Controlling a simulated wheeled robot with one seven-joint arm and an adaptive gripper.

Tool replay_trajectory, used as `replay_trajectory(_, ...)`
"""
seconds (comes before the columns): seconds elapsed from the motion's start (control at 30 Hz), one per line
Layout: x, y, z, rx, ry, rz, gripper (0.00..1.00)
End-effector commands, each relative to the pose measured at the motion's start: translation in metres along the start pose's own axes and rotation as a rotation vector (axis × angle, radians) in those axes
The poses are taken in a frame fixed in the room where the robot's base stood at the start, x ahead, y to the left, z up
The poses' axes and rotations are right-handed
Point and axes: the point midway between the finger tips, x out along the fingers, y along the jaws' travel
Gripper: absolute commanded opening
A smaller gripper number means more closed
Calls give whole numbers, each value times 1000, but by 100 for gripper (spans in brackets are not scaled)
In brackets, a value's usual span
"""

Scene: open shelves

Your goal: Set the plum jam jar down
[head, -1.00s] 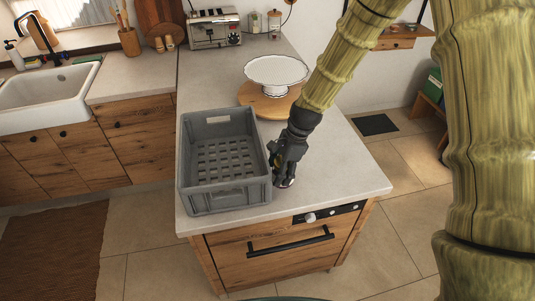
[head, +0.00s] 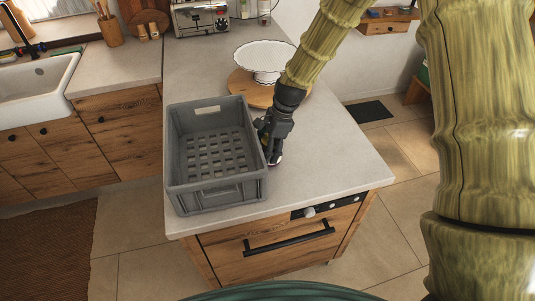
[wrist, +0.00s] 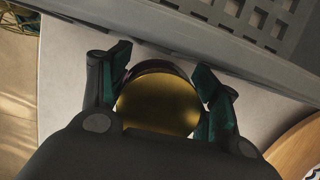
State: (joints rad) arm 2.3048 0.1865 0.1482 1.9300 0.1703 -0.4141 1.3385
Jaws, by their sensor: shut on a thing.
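The plum jam jar shows in the wrist view as a round golden lid (wrist: 158,102) with a dark rim at its far edge. My gripper (wrist: 163,66) is shut on it, with one finger on each side. In the head view my gripper (head: 272,148) points down over the counter, close beside the right wall of the grey crate. There the jar is mostly hidden by the fingers; only a small pale bit shows below them. I cannot tell whether its base touches the counter (head: 325,170).
The grey crate (head: 218,193) stands empty on the counter, just left of my gripper. A white cake stand (head: 265,57) on a round wooden board (head: 240,88) is behind. The counter to the right and front right is clear up to its edge.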

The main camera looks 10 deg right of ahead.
Motion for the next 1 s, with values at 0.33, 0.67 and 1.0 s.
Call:
replay_trajectory(0.33,7,0,-4,2,0,-2,25)
replay_trajectory(0.67,10,0,-5,3,0,-1,84)
replay_trajectory(1.0,10,0,-5,3,0,-1,84)
